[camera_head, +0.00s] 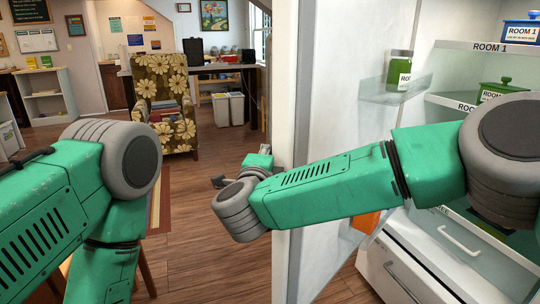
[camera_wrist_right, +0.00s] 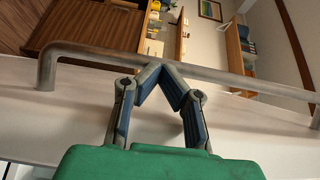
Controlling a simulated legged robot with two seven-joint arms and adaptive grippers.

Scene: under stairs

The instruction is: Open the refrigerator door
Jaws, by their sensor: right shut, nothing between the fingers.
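The refrigerator door (camera_head: 335,70) stands open in the head view, its white inner face and shelf turned toward the lit interior (camera_head: 455,62) on the right. My right arm crosses in front of the door, with the wrist past its left edge. My right gripper (camera_wrist_right: 162,68) is shut and empty in the wrist view. Its fingertips overlap the long grey door handle (camera_wrist_right: 240,82) in the picture; I cannot tell whether they touch it. In the head view the handle is hidden and my wrist mostly hides the gripper. My left arm shows, but its gripper is out of frame.
A drawer (camera_head: 405,275) is below. A floral armchair (camera_head: 160,85) and two bins (camera_head: 228,108) stand farther back. Wooden floor (camera_head: 225,155) is clear left of the door.

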